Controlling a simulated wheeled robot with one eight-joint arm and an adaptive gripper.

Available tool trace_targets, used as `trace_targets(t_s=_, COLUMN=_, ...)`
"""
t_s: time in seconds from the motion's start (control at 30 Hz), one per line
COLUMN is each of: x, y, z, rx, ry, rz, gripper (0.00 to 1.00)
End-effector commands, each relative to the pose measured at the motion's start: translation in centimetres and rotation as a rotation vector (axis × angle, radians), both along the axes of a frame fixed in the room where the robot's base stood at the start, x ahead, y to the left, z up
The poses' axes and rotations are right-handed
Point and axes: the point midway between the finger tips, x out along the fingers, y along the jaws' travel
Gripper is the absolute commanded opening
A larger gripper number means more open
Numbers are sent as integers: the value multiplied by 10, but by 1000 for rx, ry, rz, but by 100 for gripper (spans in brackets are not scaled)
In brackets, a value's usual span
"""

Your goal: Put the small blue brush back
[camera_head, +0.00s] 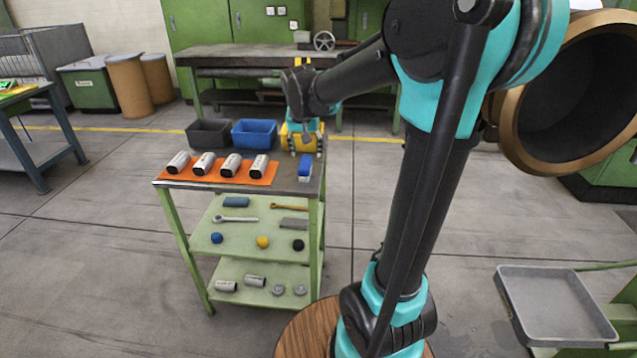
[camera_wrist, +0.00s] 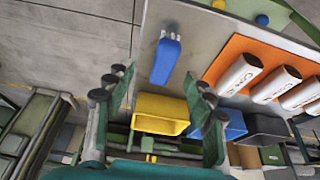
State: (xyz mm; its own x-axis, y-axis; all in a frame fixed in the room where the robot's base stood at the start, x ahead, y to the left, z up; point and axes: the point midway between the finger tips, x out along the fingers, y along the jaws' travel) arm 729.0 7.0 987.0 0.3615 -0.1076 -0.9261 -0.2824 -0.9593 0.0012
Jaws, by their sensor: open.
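The small blue brush (camera_head: 305,167) lies on the top of the green cart at its right edge. In the wrist view the brush (camera_wrist: 166,60) shows a blue body with pale bristles at its upper end. My gripper (camera_head: 305,143) is over the back right of the cart, in front of the yellow bin (camera_head: 292,138). In the wrist view my gripper (camera_wrist: 156,88) is open and empty, its fingers spread, with the brush beyond the fingertips. The yellow bin (camera_wrist: 160,114) shows between the fingers there.
A blue bin (camera_head: 254,133) and a black bin (camera_head: 208,133) stand left of the yellow one. Several white cylinders (camera_head: 230,164) lie on an orange mat (camera_head: 215,181). Lower shelves (camera_head: 260,247) hold tools, balls and parts. A grey tray (camera_head: 555,300) stands at right.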

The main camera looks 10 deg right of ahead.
Motion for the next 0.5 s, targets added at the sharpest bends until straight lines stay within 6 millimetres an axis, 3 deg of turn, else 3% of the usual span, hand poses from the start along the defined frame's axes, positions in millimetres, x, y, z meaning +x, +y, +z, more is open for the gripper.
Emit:
trace_targets(t_s=0.3, x=-164, y=-43, z=-108, rx=7, ry=20, rz=186, gripper=54)
trace_targets(t_s=0.4, x=-205, y=-47, z=-134, rx=7, ry=19, rz=237, gripper=54)
trace_targets(t_s=0.5, x=-230, y=-48, z=-151, rx=7, ry=17, rz=270, gripper=54)
